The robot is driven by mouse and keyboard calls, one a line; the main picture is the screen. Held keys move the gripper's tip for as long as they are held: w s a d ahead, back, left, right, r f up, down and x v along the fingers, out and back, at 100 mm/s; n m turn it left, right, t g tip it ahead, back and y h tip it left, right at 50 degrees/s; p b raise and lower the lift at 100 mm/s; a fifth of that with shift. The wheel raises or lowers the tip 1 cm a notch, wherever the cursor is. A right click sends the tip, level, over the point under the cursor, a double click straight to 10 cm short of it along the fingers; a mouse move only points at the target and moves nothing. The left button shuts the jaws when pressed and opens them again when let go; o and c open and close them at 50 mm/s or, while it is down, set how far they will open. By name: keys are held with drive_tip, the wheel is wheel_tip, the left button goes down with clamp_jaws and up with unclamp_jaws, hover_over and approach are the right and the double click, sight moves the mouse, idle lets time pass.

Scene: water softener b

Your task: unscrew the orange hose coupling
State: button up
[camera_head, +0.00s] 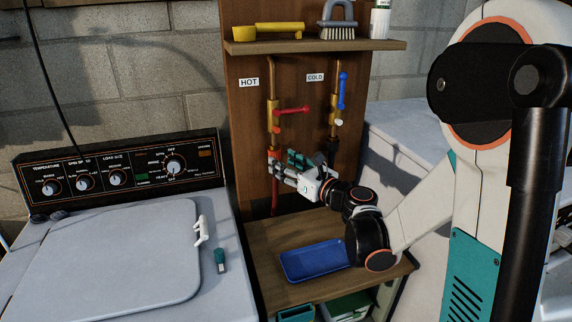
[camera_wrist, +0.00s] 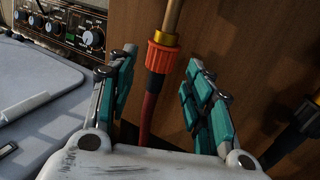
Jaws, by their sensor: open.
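The orange hose coupling (camera_wrist: 161,57) shows in the wrist view. It sits under a brass fitting (camera_wrist: 166,38) on the pipe, with a red hose (camera_wrist: 147,112) hanging below it. My gripper (camera_wrist: 157,75) is open, with a teal-padded finger to the left and right of the coupling in the picture. I see no contact, and I cannot tell how far the coupling is beyond the fingertips.
A red valve lever (camera_head: 292,110) sticks out above. The COLD pipe with its blue lever (camera_head: 342,90) and a dark coupling (camera_wrist: 301,118) is to the right. A shelf (camera_head: 330,45) is overhead. A blue tray (camera_head: 314,260) lies on the bench below. A washer (camera_head: 110,260) stands left.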

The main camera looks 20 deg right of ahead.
drive_tip(key=shift+w, duration=0.1)
drive_tip(key=x, duration=0.3)
idle(0.3)
